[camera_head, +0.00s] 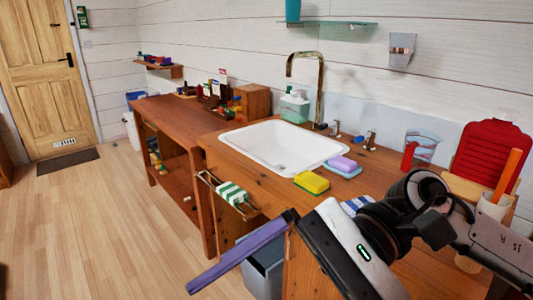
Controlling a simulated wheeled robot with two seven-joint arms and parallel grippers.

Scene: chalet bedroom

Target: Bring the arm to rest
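My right arm (492,238) comes in from the right edge, above the front of the wooden counter. Its gripper (240,256) points down and left, past the counter's front edge. One long purple finger shows at the far end of the gripper body (345,250); the other finger is out of the picture. That finger stands out at the body's end, so the gripper looks open, and I see nothing held along it. My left arm and gripper are not in view.
The wooden counter (385,180) holds a white sink (283,145), a yellow sponge (312,182), purple soap (342,164) and a glass (420,148). A striped towel (232,193) hangs on the front rail. A grey bin (262,272) stands below.

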